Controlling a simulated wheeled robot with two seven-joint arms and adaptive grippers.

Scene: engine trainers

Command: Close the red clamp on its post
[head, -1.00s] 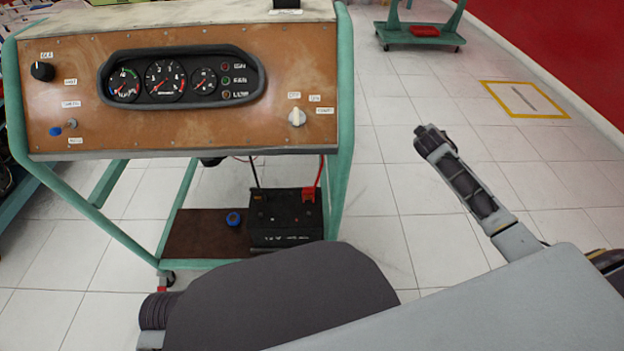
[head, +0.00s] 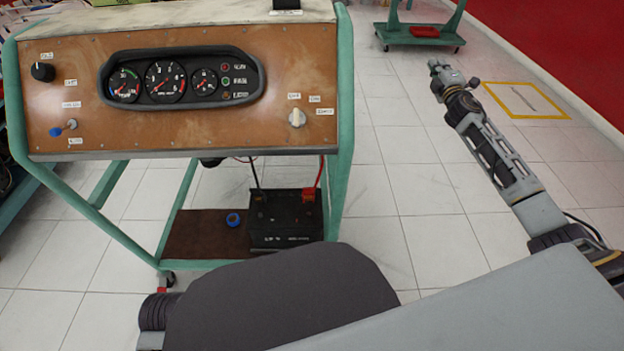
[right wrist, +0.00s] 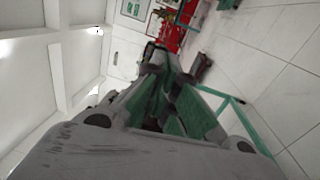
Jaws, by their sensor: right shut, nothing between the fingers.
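The red clamp (head: 309,194) sits at the top right of the black battery (head: 286,220), with a red cable running up from it. From this view I cannot tell how tightly it sits on its post, which is hidden. My right gripper (head: 436,66) is up and to the right of the battery, well apart from it, over the open floor. It is shut and empty; its fingers also show in the right wrist view (right wrist: 165,85). My left gripper is not in view.
The battery stands on a brown shelf (head: 195,238) beside a blue cap (head: 233,219). The green trainer frame (head: 343,130) and the instrument panel (head: 280,75) rise above it. Another green wheeled stand (head: 400,38) is at the back.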

